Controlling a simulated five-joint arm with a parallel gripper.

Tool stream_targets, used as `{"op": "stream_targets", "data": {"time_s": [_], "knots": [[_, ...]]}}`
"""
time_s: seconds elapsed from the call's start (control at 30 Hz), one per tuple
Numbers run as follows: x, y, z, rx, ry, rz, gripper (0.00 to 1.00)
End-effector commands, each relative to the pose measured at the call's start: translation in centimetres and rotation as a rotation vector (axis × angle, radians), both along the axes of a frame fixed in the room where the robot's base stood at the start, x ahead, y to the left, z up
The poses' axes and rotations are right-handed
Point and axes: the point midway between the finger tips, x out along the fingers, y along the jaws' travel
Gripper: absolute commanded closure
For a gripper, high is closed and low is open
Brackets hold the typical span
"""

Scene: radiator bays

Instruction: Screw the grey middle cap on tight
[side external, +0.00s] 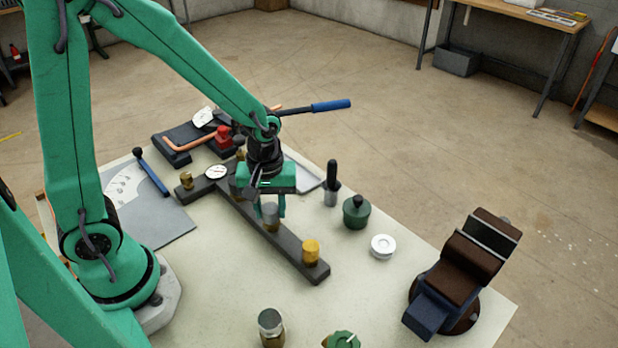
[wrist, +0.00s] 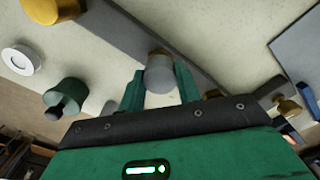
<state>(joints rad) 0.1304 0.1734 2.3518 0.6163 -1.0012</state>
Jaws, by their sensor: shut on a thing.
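The grey middle cap (side external: 270,210) sits at the middle of a dark bar (side external: 291,252) on the table. My gripper (side external: 268,205) points down over it and is shut on the cap, with one green finger on each side. In the wrist view the grey cap (wrist: 160,75) is held between the two green fingertips of my gripper (wrist: 159,85). Whether the cap is fully seated cannot be told. A yellow cap (side external: 311,250) stands at the near end of the bar and also shows in the wrist view (wrist: 52,8).
A green knobbed pot (side external: 356,212), a white ring (side external: 383,246) and a black-handled tool (side external: 332,184) stand right of the bar. A dark vise (side external: 462,270) is at the right edge. A red part (side external: 222,136) and copper pipe (side external: 186,146) lie behind. The table front holds a brass-and-grey fitting (side external: 271,327).

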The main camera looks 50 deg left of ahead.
Motion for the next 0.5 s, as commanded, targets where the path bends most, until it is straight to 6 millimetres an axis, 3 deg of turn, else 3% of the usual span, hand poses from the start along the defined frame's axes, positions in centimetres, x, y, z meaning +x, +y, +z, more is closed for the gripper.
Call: {"op": "stream_targets", "data": {"time_s": [0.5], "knots": [[-0.01, -0.01, -0.04, 0.0, 0.0, -0.396, 0.96]]}}
